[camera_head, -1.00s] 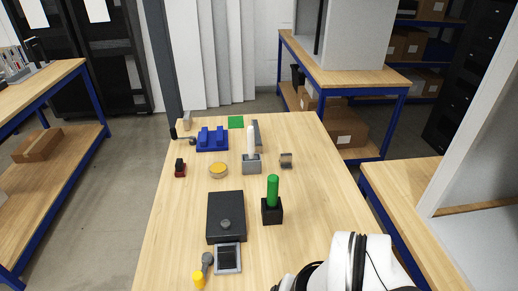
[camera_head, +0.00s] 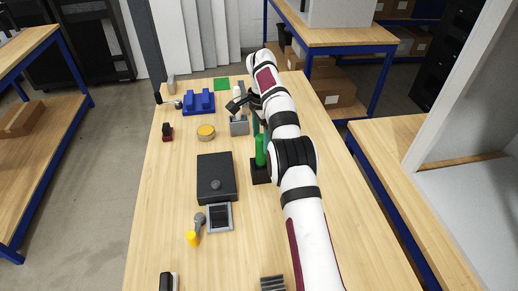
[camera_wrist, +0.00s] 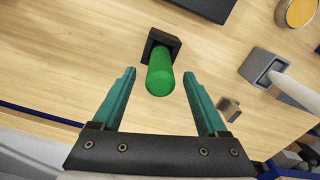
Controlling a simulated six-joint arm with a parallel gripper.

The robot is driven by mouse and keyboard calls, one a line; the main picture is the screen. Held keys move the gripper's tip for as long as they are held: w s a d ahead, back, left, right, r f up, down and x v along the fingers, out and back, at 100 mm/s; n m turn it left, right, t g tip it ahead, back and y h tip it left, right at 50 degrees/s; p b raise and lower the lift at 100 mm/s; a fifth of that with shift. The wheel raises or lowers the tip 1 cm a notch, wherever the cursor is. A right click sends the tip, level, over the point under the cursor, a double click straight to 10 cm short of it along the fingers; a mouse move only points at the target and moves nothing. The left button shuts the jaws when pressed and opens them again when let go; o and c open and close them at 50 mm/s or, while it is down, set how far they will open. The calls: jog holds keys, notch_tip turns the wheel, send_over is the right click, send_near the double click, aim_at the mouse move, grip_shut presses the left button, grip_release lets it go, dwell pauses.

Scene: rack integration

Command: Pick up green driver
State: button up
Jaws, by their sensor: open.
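The green driver (camera_head: 260,152) stands upright in a small black holder (camera_head: 260,174) on the wooden table, right of a flat black box. In the wrist view the green driver (camera_wrist: 160,74) points towards the camera, with its black holder (camera_wrist: 164,42) behind it. My gripper (camera_wrist: 158,75) is open, its two teal fingers on either side of the driver's near end and apart from it. In the head view my arm partly hides the gripper, the driver's right side and the holder.
A black box (camera_head: 215,170) and a grey-framed tray (camera_head: 219,217) lie left of the holder. A grey block (camera_head: 239,126) with a white upright piece stands beyond. Blue blocks (camera_head: 198,102) and a yellow disc (camera_head: 206,132) are farther left. The table's right side is mostly clear.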

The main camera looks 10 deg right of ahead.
aim_at(261, 152)
notch_tip(261, 152, down, 6)
jog(key=shift+f, duration=0.1)
grip_shut()
dwell(0.4)
